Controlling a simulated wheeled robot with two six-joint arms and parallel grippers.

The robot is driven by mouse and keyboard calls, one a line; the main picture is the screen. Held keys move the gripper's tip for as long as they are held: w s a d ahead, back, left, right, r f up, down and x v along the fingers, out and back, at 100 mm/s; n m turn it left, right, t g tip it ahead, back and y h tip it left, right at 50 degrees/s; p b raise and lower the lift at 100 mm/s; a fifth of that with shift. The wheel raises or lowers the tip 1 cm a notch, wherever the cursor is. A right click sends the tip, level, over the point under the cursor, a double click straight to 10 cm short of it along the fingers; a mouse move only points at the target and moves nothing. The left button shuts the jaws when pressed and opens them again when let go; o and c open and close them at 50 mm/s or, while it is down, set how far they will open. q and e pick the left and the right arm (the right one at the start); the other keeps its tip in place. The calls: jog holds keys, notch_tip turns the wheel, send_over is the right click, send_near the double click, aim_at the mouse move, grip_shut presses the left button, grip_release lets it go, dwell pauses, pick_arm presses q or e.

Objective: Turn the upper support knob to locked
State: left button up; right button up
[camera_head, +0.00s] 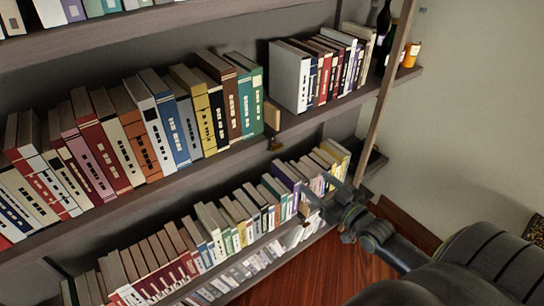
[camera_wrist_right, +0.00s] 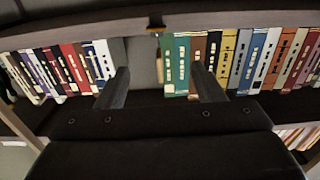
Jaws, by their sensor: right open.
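The upper support knob (camera_head: 276,143) is a small brownish piece on the front edge of the middle shelf, just below a pale wooden block (camera_head: 271,116). In the right wrist view, which looks upside down, the knob (camera_wrist_right: 155,23) shows small and dark at the shelf edge; whether it is locked cannot be told. My right gripper (camera_head: 317,196) is open and empty, in front of the lower book row, below and right of the knob. In the wrist view its two fingers (camera_wrist_right: 160,72) stand apart, with the knob above the gap between them. My left gripper is not in view.
Books fill the middle shelf (camera_head: 120,202) and the lower shelf. Bottles (camera_head: 384,30) and an orange jar (camera_head: 410,54) stand at the right end, beside an upright post (camera_head: 392,70).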

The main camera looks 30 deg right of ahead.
jog(key=b, duration=0.1)
send_near(279, 149)
jog(key=w+b, duration=0.2)
jog(key=w, duration=0.6)
jog(key=shift+w+a+b, duration=0.15)
jog(key=shift+a+b, duration=0.05)
jog(key=shift+b, duration=0.1)
jog(key=shift+w+a, duration=0.1)
jog(key=shift+w, duration=0.35)
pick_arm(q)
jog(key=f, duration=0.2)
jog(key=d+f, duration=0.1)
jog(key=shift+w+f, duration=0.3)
pick_arm(e)
jog(key=shift+w, duration=0.1)
jog(key=shift+c, duration=0.4)
jog(key=c, duration=0.9)
